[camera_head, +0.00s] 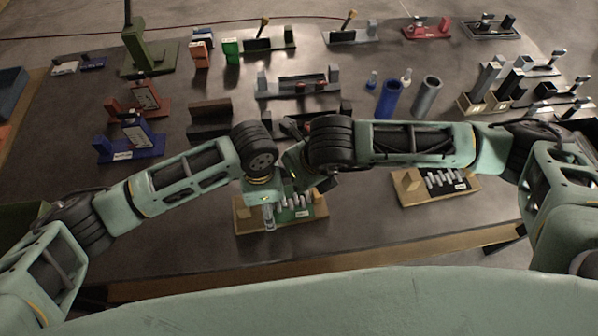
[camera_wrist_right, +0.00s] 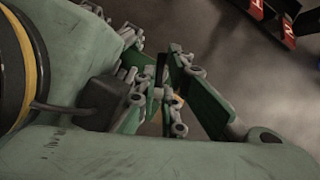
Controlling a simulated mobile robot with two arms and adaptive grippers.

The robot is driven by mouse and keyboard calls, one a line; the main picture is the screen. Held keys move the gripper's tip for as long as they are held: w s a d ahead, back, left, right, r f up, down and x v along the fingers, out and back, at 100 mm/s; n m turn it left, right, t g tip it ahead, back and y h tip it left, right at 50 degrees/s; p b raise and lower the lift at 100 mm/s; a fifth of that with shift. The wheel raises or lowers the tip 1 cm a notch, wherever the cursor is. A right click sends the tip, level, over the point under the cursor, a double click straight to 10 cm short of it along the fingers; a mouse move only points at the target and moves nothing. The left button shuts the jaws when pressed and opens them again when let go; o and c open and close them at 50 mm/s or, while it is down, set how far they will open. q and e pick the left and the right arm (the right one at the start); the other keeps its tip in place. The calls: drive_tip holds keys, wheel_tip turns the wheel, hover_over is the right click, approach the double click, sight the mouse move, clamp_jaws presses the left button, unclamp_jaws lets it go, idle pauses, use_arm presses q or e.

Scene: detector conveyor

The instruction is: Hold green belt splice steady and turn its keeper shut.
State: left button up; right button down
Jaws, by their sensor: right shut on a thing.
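The green belt splice (camera_head: 290,215) lies on a wooden base near the table's front edge, with several pale pins in a row on its green strip. My left gripper (camera_head: 269,216) points down at the left part of this splice. Its fingers look small and I cannot tell whether they grip anything. My right gripper (camera_wrist_right: 168,92) is shut on a small part of the splice, seemingly the keeper, which its fingers largely hide in the right wrist view. In the head view my right wrist covers the far side of the splice.
A similar splice with a black strip (camera_head: 446,182) lies to the right on its own wooden base. Behind my arms stand a blue tube (camera_head: 388,99), a grey tube (camera_head: 426,96) and several fixtures. Bare table lies in front of both splices.

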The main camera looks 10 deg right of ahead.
drive_tip(key=c, duration=2.2)
unclamp_jaws()
drive_tip(key=shift+o, duration=0.2)
drive_tip(key=shift+w+d+n+y, duration=0.15)
drive_tip(key=shift+n+y, duration=0.15)
drive_tip(key=shift+n, duration=0.5)
drive_tip(key=v, duration=1.2)
drive_tip(key=shift+w, duration=0.1)
